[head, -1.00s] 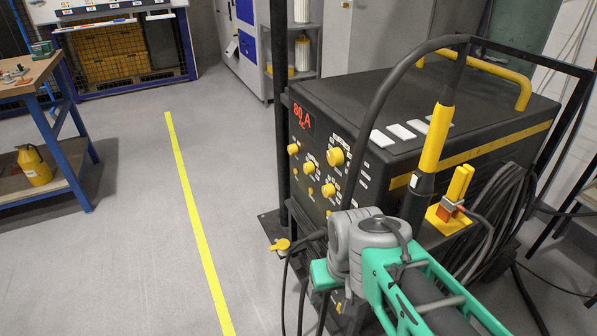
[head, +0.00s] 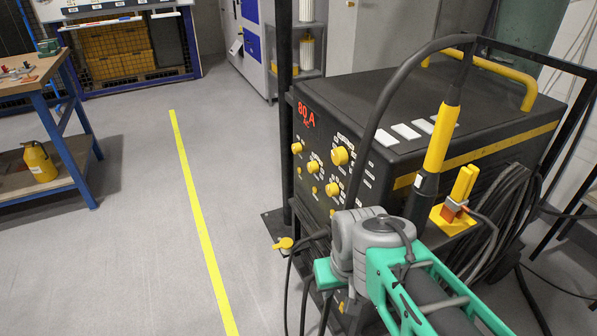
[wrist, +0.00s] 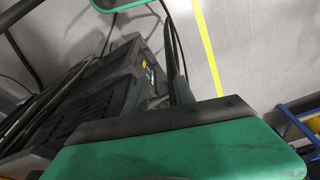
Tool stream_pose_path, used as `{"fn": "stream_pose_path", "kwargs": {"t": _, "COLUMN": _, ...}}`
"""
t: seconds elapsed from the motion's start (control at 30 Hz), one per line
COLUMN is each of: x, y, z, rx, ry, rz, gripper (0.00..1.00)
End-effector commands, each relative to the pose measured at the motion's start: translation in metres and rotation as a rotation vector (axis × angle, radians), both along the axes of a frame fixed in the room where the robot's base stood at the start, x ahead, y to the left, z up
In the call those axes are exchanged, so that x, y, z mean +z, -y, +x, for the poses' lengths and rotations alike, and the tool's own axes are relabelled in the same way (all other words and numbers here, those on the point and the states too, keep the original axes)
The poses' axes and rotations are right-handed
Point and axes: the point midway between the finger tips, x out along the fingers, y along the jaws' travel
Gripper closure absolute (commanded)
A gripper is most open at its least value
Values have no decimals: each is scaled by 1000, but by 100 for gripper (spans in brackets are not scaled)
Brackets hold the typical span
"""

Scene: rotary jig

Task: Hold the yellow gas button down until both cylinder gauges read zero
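The black welding machine (head: 330,130) stands at the right in the head view, with a red "80 A" display. Its front panel carries several yellow round controls, among them a large knob (head: 340,155) and smaller ones; which is the gas button I cannot tell. No cylinder or gauge shows clearly in either view. My green and grey arm (head: 385,235) is in front of the machine's lower right part.
A torch with a yellow handle (head: 437,138) stands upright beside the machine, its cable arching over. Coiled cables (head: 500,210) hang on the machine's right side. A blue-legged workbench (head: 60,110) is at the left. The floor around the yellow line (head: 195,210) is clear.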

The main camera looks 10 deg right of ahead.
Motion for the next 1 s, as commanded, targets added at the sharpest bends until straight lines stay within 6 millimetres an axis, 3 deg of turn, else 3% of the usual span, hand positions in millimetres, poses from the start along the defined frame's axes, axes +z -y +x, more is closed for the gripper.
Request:
{"fn": "stream_pose_path", "kwargs": {"t": 0.37, "x": 0, "y": 0, "z": 0, "rx": 0, "ry": 0, "rz": 0, "gripper": 100}}
{"fn": "stream_pose_path", "kwargs": {"t": 1.0, "x": 0, "y": 0, "z": 0, "rx": 0, "ry": 0, "rz": 0, "gripper": 100}}
